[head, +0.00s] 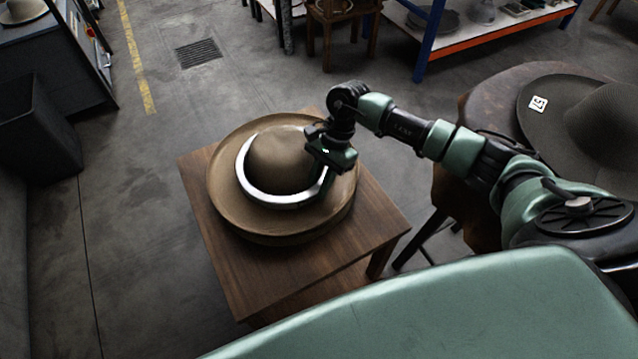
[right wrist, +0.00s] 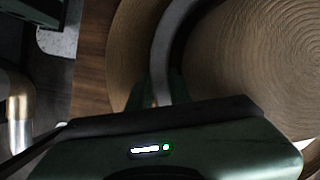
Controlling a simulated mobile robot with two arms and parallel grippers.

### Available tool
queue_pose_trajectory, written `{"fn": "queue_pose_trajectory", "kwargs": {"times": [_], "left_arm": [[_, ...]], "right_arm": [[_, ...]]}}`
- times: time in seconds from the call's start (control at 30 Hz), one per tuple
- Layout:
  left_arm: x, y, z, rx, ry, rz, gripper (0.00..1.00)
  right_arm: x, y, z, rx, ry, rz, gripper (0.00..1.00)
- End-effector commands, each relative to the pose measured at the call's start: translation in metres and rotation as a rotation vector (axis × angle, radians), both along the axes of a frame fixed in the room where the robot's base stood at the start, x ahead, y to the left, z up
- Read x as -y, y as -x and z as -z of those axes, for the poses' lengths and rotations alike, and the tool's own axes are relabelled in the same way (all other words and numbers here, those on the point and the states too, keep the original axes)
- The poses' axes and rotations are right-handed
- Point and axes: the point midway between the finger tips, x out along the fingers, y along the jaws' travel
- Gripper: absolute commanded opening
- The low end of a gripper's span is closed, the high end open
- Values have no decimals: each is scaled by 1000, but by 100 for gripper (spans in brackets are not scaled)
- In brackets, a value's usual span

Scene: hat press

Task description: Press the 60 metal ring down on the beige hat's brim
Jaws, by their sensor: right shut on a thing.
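The beige hat (head: 230,213) lies brim down on a small wooden table in the head view. The metal ring (head: 262,196) is around the hat's crown (head: 275,155), over the brim. My right gripper (head: 325,163) is at the right side of the ring and shut on it. In the right wrist view the ring (right wrist: 165,50) runs up from the fingers between the brim (right wrist: 128,60) and the crown (right wrist: 250,60). I cannot tell whether the ring touches the brim all round. The number on the ring is not visible. My left gripper is not in view.
The wooden table (head: 255,285) has bare top at its front and corners. A dark grey hat (head: 560,105) with a tag marked 57 lies on a round stand at the right. Shelves stand at the back; a dark cabinet (head: 60,70) is at the left.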

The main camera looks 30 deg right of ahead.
Motion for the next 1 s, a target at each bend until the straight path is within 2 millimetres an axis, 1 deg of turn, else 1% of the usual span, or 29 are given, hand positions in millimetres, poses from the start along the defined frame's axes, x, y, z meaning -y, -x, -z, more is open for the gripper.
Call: {"fn": "queue_pose_trajectory", "kwargs": {"times": [0.03, 0.43, 1.0], "left_arm": [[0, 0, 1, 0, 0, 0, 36], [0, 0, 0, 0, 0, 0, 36], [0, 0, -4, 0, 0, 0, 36]], "right_arm": [[1, 4, 6, -12, 7, -1, 0], [1, 4, 5, -12, 7, -1, 0], [0, 1, -14, -2, 1, -1, 0]]}}
